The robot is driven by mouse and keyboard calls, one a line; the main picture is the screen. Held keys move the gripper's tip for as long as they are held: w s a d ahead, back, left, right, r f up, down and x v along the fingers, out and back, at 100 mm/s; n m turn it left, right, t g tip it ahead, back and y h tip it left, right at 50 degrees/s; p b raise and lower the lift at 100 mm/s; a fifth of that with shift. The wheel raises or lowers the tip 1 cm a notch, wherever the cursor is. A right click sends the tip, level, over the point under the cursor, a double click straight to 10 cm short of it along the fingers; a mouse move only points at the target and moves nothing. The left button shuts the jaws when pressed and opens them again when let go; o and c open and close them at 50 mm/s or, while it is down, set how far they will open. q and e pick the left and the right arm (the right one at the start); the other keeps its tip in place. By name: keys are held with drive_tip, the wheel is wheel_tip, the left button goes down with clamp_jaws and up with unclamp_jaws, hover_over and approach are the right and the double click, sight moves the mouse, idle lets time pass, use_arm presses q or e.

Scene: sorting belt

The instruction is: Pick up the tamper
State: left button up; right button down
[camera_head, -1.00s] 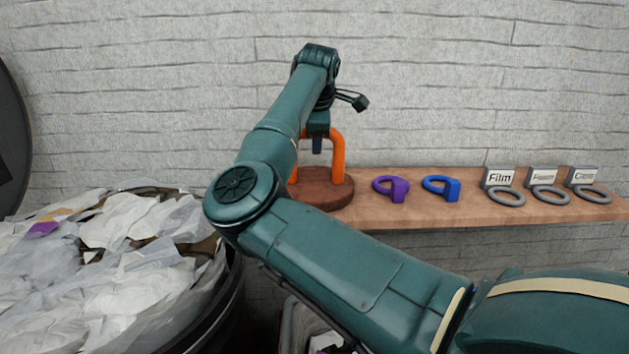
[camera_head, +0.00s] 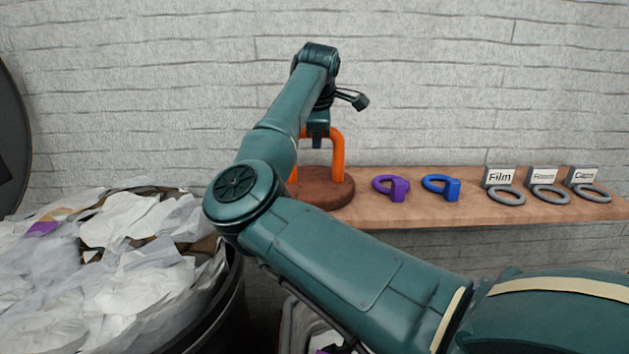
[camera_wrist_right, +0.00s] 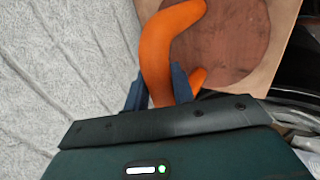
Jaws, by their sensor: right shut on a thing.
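The tamper has an orange arched handle (camera_head: 337,157) on a round dark brown wooden base (camera_head: 327,190), and it stands at the left end of the wooden shelf. My right gripper (camera_head: 317,142) reaches down from above onto the top of the handle. In the right wrist view the gripper's dark blue fingers (camera_wrist_right: 159,90) sit on both sides of the orange handle (camera_wrist_right: 160,50) and are shut on it. The base (camera_wrist_right: 222,40) rests flat on the shelf there. My left gripper is not in view.
On the shelf (camera_head: 430,212), right of the tamper, lie a purple ring clip (camera_head: 398,190), a blue ring clip (camera_head: 450,190) and grey labelled rings, one reading Film (camera_head: 499,178). A large dark bin (camera_head: 225,310) full of crumpled white waste stands at lower left. A white brick wall is close behind.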

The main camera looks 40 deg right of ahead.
idle(0.5)
drive_tip(key=shift+r, duration=5.15)
drive_tip(key=c, duration=1.7)
unclamp_jaws()
clamp_jaws()
drive_tip(key=shift+w, duration=0.1)
